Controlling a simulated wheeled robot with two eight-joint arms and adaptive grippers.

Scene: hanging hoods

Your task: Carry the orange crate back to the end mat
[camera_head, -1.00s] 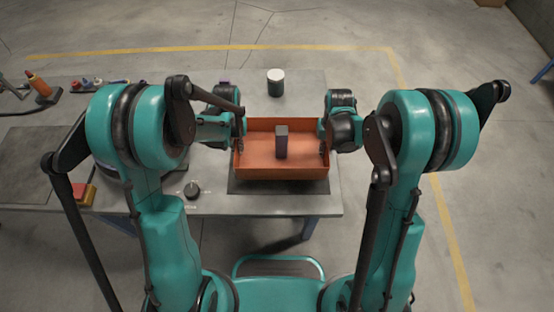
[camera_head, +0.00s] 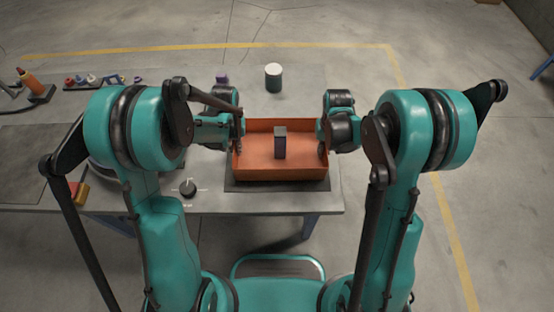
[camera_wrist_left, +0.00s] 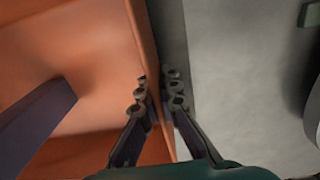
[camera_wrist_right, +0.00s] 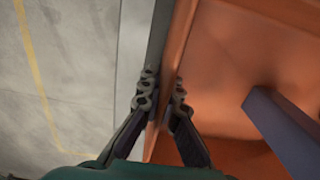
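The orange crate (camera_head: 280,174) is level, at or just over the dark mat (camera_head: 278,187) near the table's right end. I cannot tell whether it touches the mat. A dark upright block (camera_head: 280,142) stands inside it. My left gripper (camera_head: 239,146) is at the crate's left wall; the left wrist view shows its fingers (camera_wrist_left: 158,95) on either side of that wall, closed on it. My right gripper (camera_head: 323,146) is at the right wall; the right wrist view shows its fingers (camera_wrist_right: 162,95) likewise closed on the wall.
A dark green cup with a white top (camera_head: 273,77) stands behind the crate. A knob (camera_head: 188,188) is on the table left of the mat. Small coloured items (camera_head: 95,81) and an orange-tipped tool (camera_head: 32,84) are at the far left. Another dark mat (camera_head: 22,165) lies there.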

